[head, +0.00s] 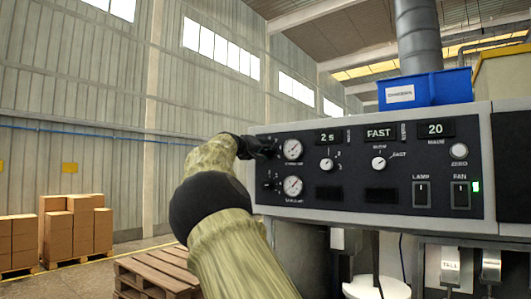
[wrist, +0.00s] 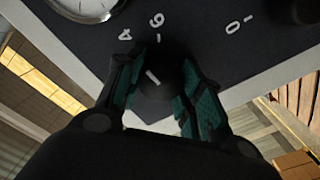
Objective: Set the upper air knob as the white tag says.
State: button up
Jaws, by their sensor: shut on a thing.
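My gripper (head: 258,147) is at the left end of the dark control panel (head: 345,193), beside the upper gauge (head: 292,149), and hides the upper knob in the head view. In the wrist view, my gripper (wrist: 157,85) has its teal-lined fingers shut on both sides of the dark upper air knob (wrist: 154,74). The knob shows a short slanted white pointer line. White scale figures stand around it, among them a 4, a 6 and a 0, seen turned. I cannot identify a white tag with an air setting in these frames.
The lower knob (head: 268,186) and lower gauge (head: 292,186) are just below. Dials and LAMP and FAN switches (head: 460,194) are to the right. A blue bin (head: 425,88) stands on top. A pallet (head: 160,272) and boxes (head: 75,226) are at left.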

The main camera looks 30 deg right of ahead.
jog(key=m+b, duration=0.1)
jog(key=m, duration=0.1)
jog(key=shift+f+m+b, duration=0.15)
jog(key=shift+m+b, duration=0.15)
jog(key=shift+m, duration=0.1)
jog(key=shift+m+b, duration=0.65)
jog(key=shift+m, duration=1.45)
jog(key=o, duration=1)
jog(key=shift+r, duration=0.2)
jog(key=v, duration=0.7)
jog(key=shift+a, duration=0.25)
